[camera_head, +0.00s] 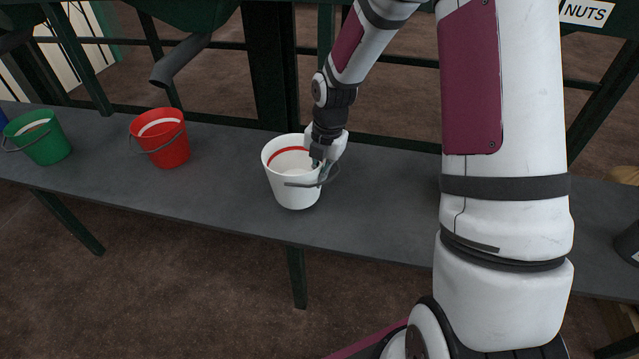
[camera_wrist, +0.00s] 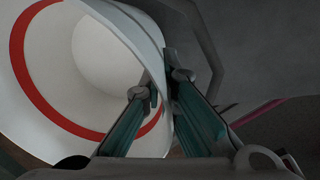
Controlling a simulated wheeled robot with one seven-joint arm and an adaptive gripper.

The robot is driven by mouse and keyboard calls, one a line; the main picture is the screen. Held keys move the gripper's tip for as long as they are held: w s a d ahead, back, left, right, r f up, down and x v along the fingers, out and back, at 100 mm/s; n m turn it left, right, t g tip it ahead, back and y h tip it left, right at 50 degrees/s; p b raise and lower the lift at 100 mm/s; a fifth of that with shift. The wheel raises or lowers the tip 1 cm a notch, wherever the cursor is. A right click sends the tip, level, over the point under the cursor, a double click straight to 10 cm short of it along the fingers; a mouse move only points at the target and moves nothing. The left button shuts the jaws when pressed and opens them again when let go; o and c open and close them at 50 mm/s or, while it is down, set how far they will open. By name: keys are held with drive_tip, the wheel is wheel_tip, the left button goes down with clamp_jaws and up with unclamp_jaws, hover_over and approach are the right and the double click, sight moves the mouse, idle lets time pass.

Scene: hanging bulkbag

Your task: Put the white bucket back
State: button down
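The white bucket (camera_head: 291,188) with a red band inside stands upright on the long grey shelf (camera_head: 390,205), near the middle of the head view. My gripper (camera_head: 323,160) is at its right rim, pointing down. In the wrist view the bucket (camera_wrist: 105,50) fills the upper left. There my gripper (camera_wrist: 164,82) has one finger inside the wall and one outside, tips close together with the rim between them. The bucket's thin handle (camera_head: 312,184) hangs at the front right. The exact contact of the fingertips is hard to make out.
A red bucket (camera_head: 162,150) and a green bucket (camera_head: 45,147) stand to the left on the shelf. A dark container (camera_head: 629,243) is at the right edge. Dark green frame posts (camera_head: 273,65) rise behind. The shelf between the red and white buckets is clear.

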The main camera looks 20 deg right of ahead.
drive_tip(key=shift+f+b, duration=0.4)
drive_tip(key=shift+f, duration=0.7)
drive_tip(key=shift+f, duration=0.1)
drive_tip(key=c, duration=1.8)
unclamp_jaws()
wheel_tip(320, 180, up, 12)
drive_tip(key=s+p, duration=0.1)
drive_tip(key=p, duration=0.4)
drive_tip(key=shift+s+d, duration=0.15)
drive_tip(key=shift+d, duration=0.3)
